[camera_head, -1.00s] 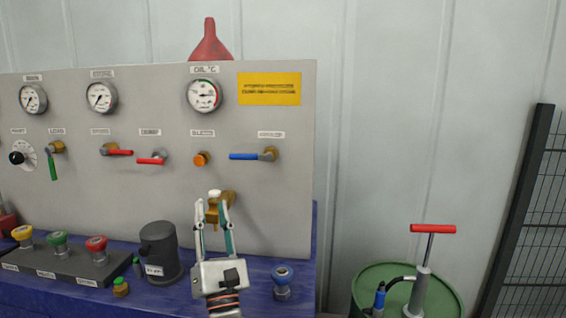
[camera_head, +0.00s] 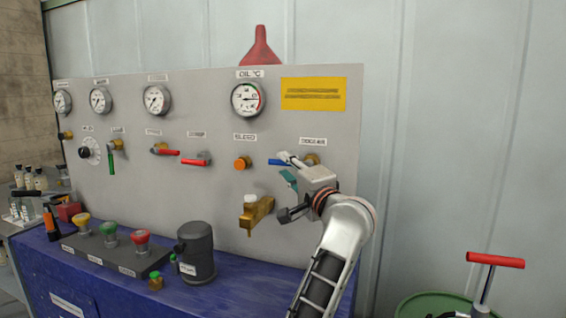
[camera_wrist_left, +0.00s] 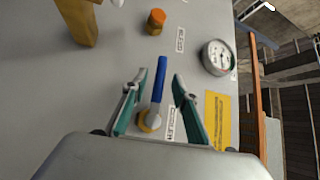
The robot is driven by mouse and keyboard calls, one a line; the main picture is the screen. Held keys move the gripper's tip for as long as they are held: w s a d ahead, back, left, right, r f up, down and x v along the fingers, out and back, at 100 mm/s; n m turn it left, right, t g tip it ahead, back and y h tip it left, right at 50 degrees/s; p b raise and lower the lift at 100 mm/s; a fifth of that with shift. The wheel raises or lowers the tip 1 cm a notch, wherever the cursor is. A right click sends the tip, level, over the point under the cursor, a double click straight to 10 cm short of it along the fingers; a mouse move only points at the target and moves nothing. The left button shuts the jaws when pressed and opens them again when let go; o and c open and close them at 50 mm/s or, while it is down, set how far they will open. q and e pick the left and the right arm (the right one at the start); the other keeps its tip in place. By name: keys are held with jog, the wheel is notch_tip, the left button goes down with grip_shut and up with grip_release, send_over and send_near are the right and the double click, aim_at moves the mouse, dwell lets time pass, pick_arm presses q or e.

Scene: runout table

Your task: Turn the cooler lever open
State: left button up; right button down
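The cooler lever has a blue handle (camera_head: 275,162) that points left, level, from a brass pivot (camera_head: 313,158) under its label on the grey panel. My left gripper (camera_head: 284,169) is at the lever, partly covering it in the head view. In the left wrist view the blue lever (camera_wrist_left: 159,80) stands between the two spread fingers of the gripper (camera_wrist_left: 159,84), with gaps on both sides. The gripper is open and I see no contact. My right gripper is not in view.
An orange bleed knob (camera_head: 242,163) is left of the lever, and a brass tap (camera_head: 256,213) is below. A black canister (camera_head: 197,255) and push buttons stand on the blue bench (camera_head: 230,290). A red-handled pump (camera_head: 495,260) is at right.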

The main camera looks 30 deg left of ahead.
aim_at(283, 165)
pick_arm(q)
jog(key=shift+x, duration=1.15)
jog(key=shift+w+a+r, duration=0.1)
jog(key=shift+w+a, duration=0.15)
jog(key=shift+a, duration=0.15)
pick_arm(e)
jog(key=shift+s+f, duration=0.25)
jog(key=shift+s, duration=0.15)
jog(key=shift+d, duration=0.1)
pick_arm(q)
grip_shut()
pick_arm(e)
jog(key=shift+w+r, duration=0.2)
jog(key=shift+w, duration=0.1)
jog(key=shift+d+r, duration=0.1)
